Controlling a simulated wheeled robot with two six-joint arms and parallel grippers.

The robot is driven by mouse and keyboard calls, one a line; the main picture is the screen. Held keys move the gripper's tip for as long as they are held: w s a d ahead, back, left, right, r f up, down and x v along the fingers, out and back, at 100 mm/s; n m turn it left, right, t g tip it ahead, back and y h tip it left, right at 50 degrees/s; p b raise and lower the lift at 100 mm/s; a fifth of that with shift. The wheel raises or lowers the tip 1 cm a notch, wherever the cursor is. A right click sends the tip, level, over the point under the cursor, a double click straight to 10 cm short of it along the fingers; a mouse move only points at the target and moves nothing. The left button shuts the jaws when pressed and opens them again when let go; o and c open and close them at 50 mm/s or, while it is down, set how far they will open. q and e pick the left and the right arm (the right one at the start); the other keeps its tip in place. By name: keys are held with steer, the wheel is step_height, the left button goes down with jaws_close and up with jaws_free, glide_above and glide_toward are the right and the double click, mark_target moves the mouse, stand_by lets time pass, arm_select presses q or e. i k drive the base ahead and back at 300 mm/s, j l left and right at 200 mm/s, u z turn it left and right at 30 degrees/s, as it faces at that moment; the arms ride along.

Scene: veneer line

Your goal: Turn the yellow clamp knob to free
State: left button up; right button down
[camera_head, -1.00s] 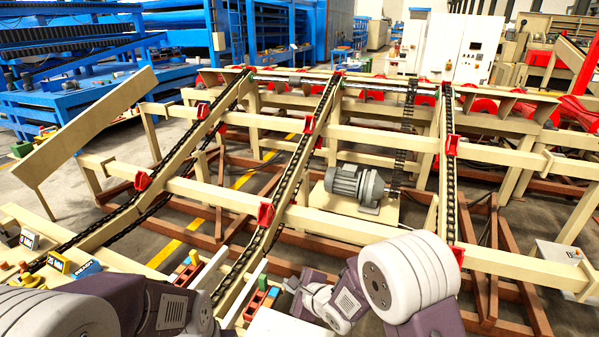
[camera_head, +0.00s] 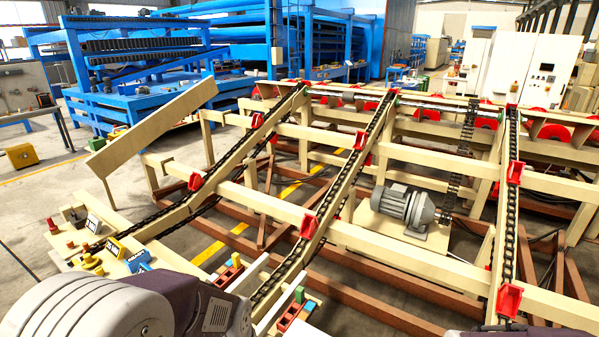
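The yellow clamp knob (camera_head: 89,261) is small, at the lower left of the head view, on the cream bench end of the frame.
A blue label plate (camera_head: 138,261) and red buttons (camera_head: 52,225) are close to the knob. Sloping chain rails (camera_head: 335,200) and a grey motor (camera_head: 404,206) fill the middle. A slanted cream panel (camera_head: 150,128) rises behind the bench. Open floor lies at the left.

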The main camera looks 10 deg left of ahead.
mark_target(100, 271)
steer(key=u, duration=1.75)
